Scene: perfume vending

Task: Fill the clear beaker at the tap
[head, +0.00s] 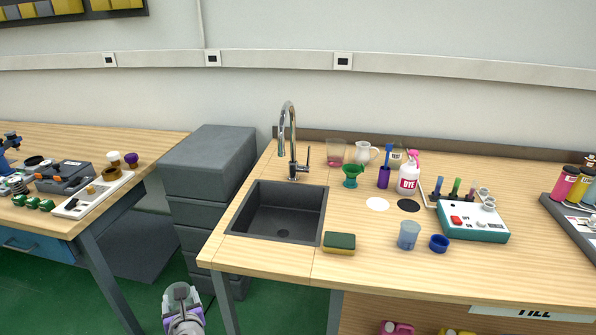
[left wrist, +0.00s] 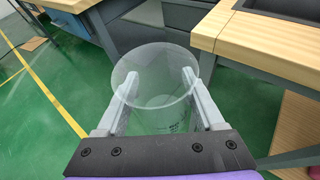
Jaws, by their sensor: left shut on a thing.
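The clear beaker (left wrist: 155,85) is between the two fingers of my left gripper (left wrist: 155,100), which is shut on it. In the left wrist view its open rim faces the camera, and it looks empty. In the head view my left gripper (head: 182,300) is low at the bottom edge, over the green floor and left of the sink table; the beaker is hard to make out there. The chrome tap (head: 291,140) stands behind the dark sink (head: 235,234). No water stream shows from its spout. The tap's lever (head: 308,155) is on its right side. My right gripper is not in view.
The sink table's wooden edge (left wrist: 270,50) is right of the beaker. A green and yellow sponge (head: 339,243) lies at the sink's front right. A bluish beaker (head: 408,236), a blue cap (head: 439,243) and a dye bottle (head: 409,178) stand further right. Grey drawers (head: 205,165) stand left.

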